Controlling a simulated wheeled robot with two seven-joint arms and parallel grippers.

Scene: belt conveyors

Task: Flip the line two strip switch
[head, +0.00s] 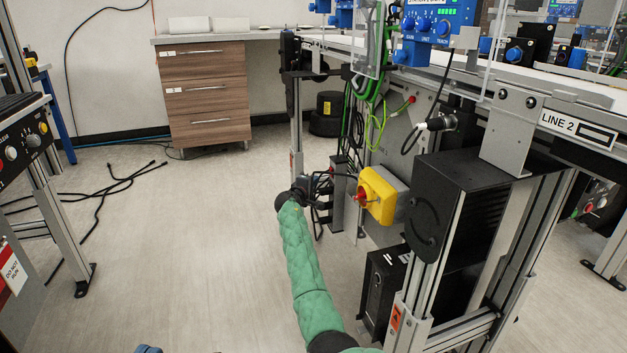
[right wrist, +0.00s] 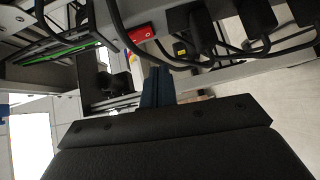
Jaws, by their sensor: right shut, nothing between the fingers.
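The line two power strip (head: 337,212) is a narrow dark strip fixed upright on the conveyor frame, with several dark plugs and cables along it. Its red rocker switch (right wrist: 140,33) shows in the right wrist view, at the top and left of centre, near a black cable. I cannot tell which way the switch is tipped. My right gripper (head: 318,184) is beside the strip, partly hidden among the cables. In the right wrist view its fingers (right wrist: 157,84) are shut and empty, below the switch in the picture; contact cannot be told. My left gripper is not in view.
A yellow box with a red rotary switch (head: 378,194) is mounted just right of the strip. The LINE 2 conveyor (head: 562,123) stands at the right. Loose black cables (head: 112,180) lie on the left floor. A wooden drawer unit (head: 205,95) stands behind. The middle floor is clear.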

